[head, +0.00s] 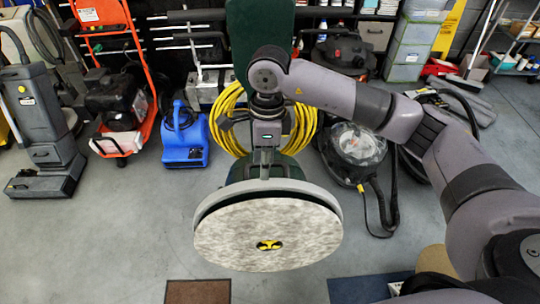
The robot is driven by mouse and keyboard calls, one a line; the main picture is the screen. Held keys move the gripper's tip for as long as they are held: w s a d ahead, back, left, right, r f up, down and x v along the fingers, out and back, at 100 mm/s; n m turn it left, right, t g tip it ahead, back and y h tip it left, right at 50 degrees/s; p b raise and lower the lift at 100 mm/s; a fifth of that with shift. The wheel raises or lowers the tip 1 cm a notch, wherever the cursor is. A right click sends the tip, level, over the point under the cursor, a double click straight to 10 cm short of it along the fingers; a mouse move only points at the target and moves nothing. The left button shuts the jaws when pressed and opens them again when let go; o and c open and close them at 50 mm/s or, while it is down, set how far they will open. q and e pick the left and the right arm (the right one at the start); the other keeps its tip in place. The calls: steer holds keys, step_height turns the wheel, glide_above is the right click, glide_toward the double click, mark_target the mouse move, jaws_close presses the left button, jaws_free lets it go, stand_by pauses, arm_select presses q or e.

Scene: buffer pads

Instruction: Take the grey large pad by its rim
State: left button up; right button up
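The grey large pad (225,238) is a round, mottled light-grey disc with a yellow-and-black centre. It faces me, tilted, in the lower middle of the head view, with a grey and black rim band along its upper edge. My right gripper (265,170) comes down from above, its fingers at the top edge of the disc, in front of a dark green floor machine (257,40). The fingers are small and seen against dark parts, so I cannot tell whether they grip the rim. My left gripper is not in view.
A yellow coiled cable (228,112) hangs behind my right gripper. A blue blower (185,138), an orange-framed machine (118,100) and a grey upright machine (45,130) stand left. A clear-domed machine (357,150) stands right. The grey floor (110,240) is open at lower left.

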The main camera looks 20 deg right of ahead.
mark_target(270, 202)
steer(key=shift+h, duration=0.4)
steer(key=f+p, duration=0.1)
steer(key=f, duration=0.4)
steer(key=f+p, duration=0.1)
steer(key=f, duration=0.5)
steer(key=s+d+f+p, duration=0.1)
steer(key=f, duration=0.5)
steer(key=shift+p, duration=0.3)
steer(key=shift+c, duration=0.3)
jaws_close()
steer(key=shift+s+r, duration=0.1)
